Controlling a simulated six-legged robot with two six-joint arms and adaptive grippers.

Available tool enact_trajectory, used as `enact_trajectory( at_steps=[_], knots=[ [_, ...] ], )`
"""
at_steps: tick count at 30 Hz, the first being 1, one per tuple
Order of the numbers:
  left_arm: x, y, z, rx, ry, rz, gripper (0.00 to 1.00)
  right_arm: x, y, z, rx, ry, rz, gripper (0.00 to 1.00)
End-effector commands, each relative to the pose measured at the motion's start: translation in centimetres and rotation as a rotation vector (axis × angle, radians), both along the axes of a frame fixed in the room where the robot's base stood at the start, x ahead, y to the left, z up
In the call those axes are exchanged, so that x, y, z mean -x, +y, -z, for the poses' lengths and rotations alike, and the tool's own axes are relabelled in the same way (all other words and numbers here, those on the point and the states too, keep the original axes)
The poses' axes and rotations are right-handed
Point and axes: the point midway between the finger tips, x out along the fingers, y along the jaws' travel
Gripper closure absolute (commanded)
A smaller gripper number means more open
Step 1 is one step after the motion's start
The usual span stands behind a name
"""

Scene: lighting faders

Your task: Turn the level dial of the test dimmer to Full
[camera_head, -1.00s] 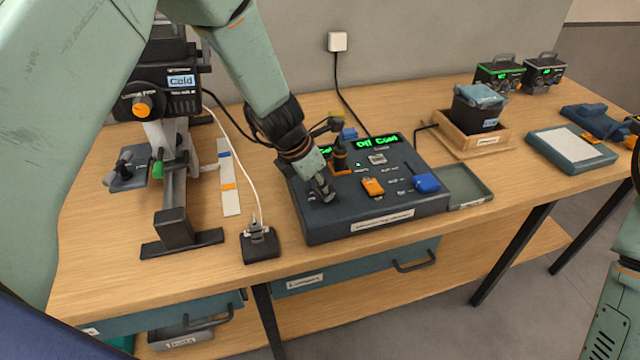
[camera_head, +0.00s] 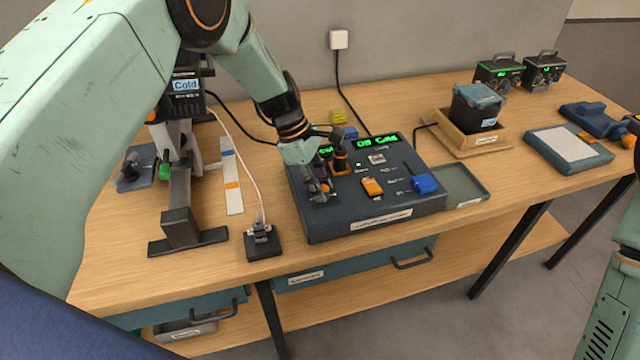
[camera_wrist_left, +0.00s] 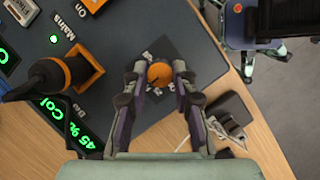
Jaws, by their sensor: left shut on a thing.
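The test dimmer is a dark sloped console (camera_head: 330,228) on the bench, with green displays along its back. Its level dial is an orange round knob (camera_wrist_left: 159,74) on a dark square plate with small white labels, too small to read. My left gripper (camera_head: 322,190) reaches down to the console's left part; it also shows in the left wrist view (camera_wrist_left: 160,82), its two fingers shut on the dial from both sides. In the head view the gripper hides the dial. A green display (camera_wrist_left: 72,125) in the wrist view reads "45 %" and part of "Cold". My right gripper is out of view.
An orange switch (camera_head: 372,187) and a blue part (camera_head: 424,184) sit farther right on the console. A small black block (camera_head: 262,243) with a cable stands left of it.

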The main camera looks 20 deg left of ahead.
Motion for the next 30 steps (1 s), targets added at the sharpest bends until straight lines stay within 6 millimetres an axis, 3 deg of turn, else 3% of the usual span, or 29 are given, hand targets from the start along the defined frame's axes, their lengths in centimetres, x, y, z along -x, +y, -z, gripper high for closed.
enact_trajectory(
  at_steps=[30],
  knots=[
    [-0.6, -0.4, 0.1, 0.000, -0.002, 0.968, 1.00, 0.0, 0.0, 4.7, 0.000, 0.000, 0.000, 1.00]
  ],
)
